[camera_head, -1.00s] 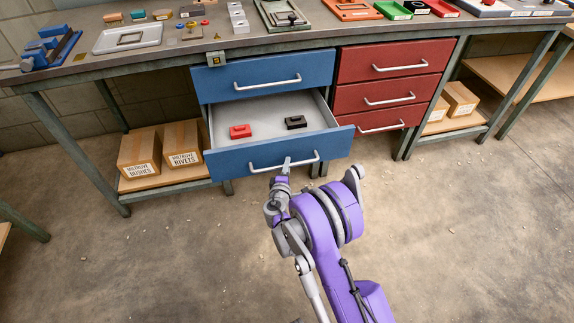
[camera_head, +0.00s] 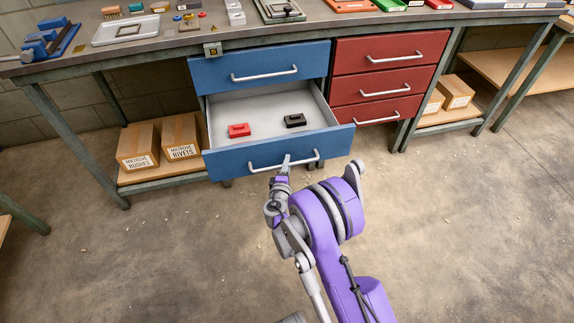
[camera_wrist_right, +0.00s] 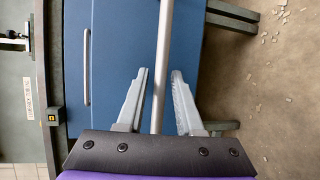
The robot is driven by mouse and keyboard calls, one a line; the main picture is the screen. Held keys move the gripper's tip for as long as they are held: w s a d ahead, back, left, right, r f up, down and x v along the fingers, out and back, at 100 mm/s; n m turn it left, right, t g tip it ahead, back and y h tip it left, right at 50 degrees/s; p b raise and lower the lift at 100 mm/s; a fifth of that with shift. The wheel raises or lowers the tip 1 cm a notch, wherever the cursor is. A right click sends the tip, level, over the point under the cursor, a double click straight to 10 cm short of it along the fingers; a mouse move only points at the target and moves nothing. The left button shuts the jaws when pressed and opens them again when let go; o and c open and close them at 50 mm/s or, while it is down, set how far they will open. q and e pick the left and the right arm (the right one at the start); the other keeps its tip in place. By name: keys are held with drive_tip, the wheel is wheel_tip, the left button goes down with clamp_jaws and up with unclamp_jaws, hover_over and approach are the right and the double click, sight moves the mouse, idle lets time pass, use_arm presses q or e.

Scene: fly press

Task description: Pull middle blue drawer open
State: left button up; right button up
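The middle blue drawer (camera_head: 222,166) stands out from the cabinet, its grey inside in view. A red block (camera_head: 239,130) and a black block (camera_head: 294,120) lie in it. Its silver handle (camera_head: 305,159) runs along the front. My right gripper (camera_head: 286,161) is at the handle. In the right wrist view, the fingers of my right gripper (camera_wrist_right: 160,85) stand on both sides of the handle bar (camera_wrist_right: 164,40), with visible gaps beside the bar, so they look open around it. My left gripper is not in view.
The closed upper blue drawer (camera_head: 215,73) sits above, with red drawers (camera_head: 350,91) to the right. The workbench top (camera_head: 150,42) carries trays and small parts. Cardboard boxes (camera_head: 138,147) stand on the lower left shelf. The floor in front is clear.

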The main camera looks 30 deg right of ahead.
drive_tip(key=shift+o, duration=0.5)
drive_tip(key=p+v, duration=0.1)
drive_tip(key=v, duration=1)
drive_tip(key=shift+w, duration=0.1)
